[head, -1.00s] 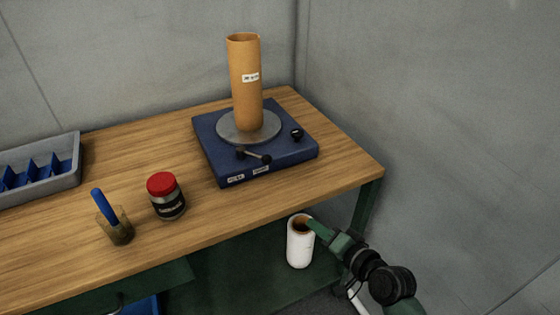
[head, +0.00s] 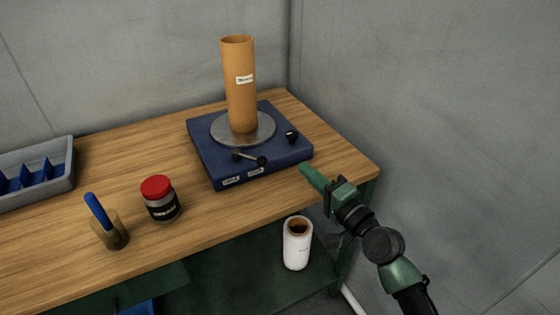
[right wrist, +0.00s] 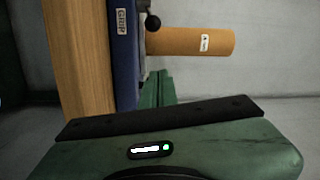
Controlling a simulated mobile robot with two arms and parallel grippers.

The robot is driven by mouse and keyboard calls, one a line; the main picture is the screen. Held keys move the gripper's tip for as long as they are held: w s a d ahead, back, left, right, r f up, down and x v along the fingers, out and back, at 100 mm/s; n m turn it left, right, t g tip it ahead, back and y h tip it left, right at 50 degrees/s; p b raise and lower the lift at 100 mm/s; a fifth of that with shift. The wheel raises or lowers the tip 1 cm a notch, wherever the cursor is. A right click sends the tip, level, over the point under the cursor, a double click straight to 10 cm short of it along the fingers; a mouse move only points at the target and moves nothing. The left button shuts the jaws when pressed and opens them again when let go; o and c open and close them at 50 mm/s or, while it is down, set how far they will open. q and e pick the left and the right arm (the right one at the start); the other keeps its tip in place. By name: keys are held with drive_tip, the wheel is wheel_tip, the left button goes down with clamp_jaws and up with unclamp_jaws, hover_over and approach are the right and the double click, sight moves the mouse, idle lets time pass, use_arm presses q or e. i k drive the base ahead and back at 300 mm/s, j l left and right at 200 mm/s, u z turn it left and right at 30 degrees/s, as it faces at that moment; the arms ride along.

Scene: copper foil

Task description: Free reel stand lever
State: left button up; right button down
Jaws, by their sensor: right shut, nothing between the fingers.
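The reel stand (head: 205,163) is a blue box on the bench with a round metal plate (head: 219,138) and an upright tan cardboard tube (head: 240,95). Its lever (head: 248,159) is a short bar with black ends on the front part of the top. A black knob (head: 291,136) sits at the right of the top. My right gripper (head: 308,172) is shut and empty, its tips just off the stand's front right corner. The right wrist view shows its fingers (right wrist: 157,86) below the tube (right wrist: 185,42) and a black ball (right wrist: 152,22). My left gripper is not in view.
A red-lidded jar (head: 160,199) and a cup (head: 117,236) with a blue-handled tool stand on the wooden bench (head: 120,165) to the left. A grey bin (head: 65,180) is farther left. A white roll (head: 297,246) stands below the bench edge. Grey walls close the back and right.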

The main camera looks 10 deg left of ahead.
sight(236, 155)
drive_tip(key=i+j, duration=0.1)
drive_tip(key=j, duration=0.15)
drive_tip(key=i+j, duration=0.1)
drive_tip(key=j, duration=0.15)
drive_tip(key=k+j+z, duration=0.1)
drive_tip(key=j+z, duration=0.25)
drive_tip(key=k+j+z, duration=0.1)
drive_tip(key=j+z, duration=0.25)
